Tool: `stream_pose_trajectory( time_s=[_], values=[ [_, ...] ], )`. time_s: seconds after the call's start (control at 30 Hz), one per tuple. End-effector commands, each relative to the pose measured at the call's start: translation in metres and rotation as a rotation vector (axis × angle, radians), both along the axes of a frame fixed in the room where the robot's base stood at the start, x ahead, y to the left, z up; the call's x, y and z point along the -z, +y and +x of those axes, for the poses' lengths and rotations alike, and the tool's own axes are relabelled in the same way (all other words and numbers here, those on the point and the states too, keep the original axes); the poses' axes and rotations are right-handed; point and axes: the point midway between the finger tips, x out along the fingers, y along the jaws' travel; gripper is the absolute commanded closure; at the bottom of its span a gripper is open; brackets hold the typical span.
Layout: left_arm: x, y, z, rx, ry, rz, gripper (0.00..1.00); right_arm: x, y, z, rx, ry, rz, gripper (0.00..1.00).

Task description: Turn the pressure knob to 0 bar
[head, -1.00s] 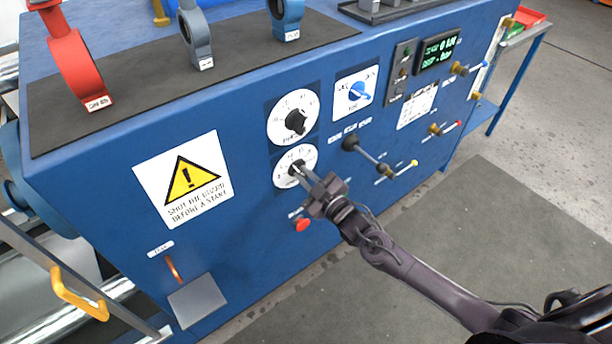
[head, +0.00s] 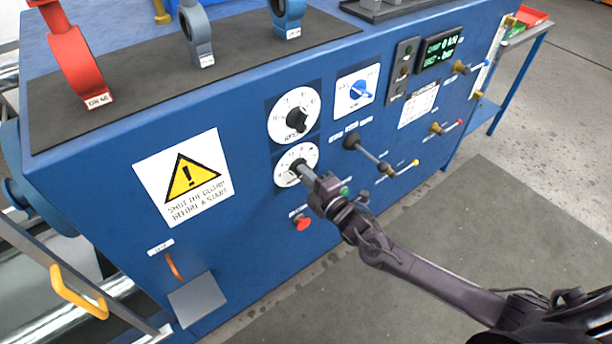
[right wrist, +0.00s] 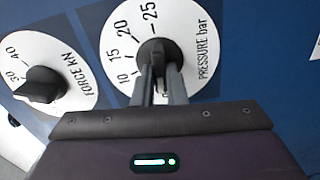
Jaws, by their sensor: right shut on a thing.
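The pressure knob (right wrist: 158,52) is black and sits in the middle of a white dial (right wrist: 190,72) marked PRESSURE bar. The marks 10, 15, 20 and 25 show in the right wrist view; the low end of the scale is hidden. In the head view the dial (head: 283,177) is the lower of two on the blue panel. My right gripper (right wrist: 158,72) is shut on the pressure knob, its fingers on either side of it. It also shows in the head view (head: 300,171). The fingers partly cover the knob, so its pointer is hard to read. My left gripper is not in view.
The force knob (head: 296,119) is just above, on its own dial. A blue selector (head: 358,90), a black-knobbed lever (head: 368,155), a green button (head: 345,192) and a red button (head: 303,224) are close by. A display (head: 440,48) is at upper right, its text blurred.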

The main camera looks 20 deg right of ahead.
Motion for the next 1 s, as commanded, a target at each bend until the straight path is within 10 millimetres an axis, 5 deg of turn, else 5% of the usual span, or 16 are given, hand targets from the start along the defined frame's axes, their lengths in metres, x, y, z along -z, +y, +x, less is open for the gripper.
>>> stream_pose_trajectory(
  time_s=[0.8,0.83,1.0],
  values=[
    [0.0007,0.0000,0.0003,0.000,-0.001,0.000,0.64,0.0017,0.0005,-0.0005,-0.001,-0.041,-0.120,1.00],
    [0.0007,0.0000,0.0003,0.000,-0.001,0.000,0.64,0.0018,0.0005,-0.0005,-0.001,-0.041,-0.120,0.87],
    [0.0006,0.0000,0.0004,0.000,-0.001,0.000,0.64,0.0016,0.0004,-0.0003,-0.001,-0.041,-0.119,0.66]
  ],
)
